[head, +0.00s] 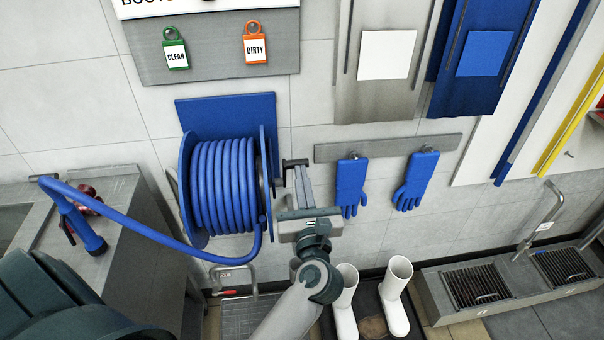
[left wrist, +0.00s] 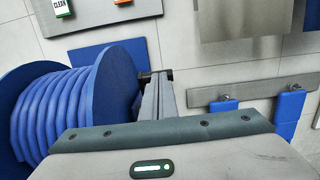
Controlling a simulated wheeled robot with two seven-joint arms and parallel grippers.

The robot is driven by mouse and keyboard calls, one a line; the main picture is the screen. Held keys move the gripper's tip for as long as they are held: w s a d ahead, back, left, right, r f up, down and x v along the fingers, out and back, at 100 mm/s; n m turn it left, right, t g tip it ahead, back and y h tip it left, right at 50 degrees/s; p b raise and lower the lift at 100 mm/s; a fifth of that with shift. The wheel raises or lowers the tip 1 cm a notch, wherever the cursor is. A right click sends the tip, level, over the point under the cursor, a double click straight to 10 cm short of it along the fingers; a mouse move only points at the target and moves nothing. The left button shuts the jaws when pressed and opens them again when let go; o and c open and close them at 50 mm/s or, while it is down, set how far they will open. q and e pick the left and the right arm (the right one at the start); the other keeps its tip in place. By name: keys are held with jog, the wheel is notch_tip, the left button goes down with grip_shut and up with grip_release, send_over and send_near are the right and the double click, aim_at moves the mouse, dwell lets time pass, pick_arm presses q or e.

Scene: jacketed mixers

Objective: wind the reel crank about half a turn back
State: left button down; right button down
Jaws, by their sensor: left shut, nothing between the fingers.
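The hose reel (head: 224,185) hangs on a blue wall plate and carries a coiled blue hose. Its dark crank (head: 293,163) sticks out on the reel's right side. My left gripper (head: 301,172) is at the crank, its two fingers together and pointing up the picture. In the left wrist view the closed fingers (left wrist: 159,84) end just beneath the crank's dark grip (left wrist: 156,75), with nothing seen between them. I cannot tell whether they touch the crank. The reel (left wrist: 84,98) fills the left of that view. My right gripper does not show.
Blue gloves (head: 351,184) hang from a grey rail right of the crank. White boots (head: 396,290) stand below. A steel counter (head: 105,200) with a blue hose nozzle (head: 85,232) is at left. Floor grates (head: 475,287) lie at lower right.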

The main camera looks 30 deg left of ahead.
pick_arm(q)
jog(key=r+p+x, duration=0.1)
jog(key=p+x, duration=0.2)
jog(key=x, duration=0.7)
jog(key=shift+r+p, duration=0.3)
jog(key=shift+p, duration=0.05)
jog(key=shift+s, duration=0.1)
jog(key=shift+d, duration=0.1)
dwell(1.1)
jog(key=b+v, duration=0.3)
jog(key=v, duration=0.4)
jog(key=shift+s+f, duration=0.2)
jog(key=shift+s, duration=0.15)
jog(key=shift+d+r, duration=0.1)
jog(key=shift+d, duration=0.05)
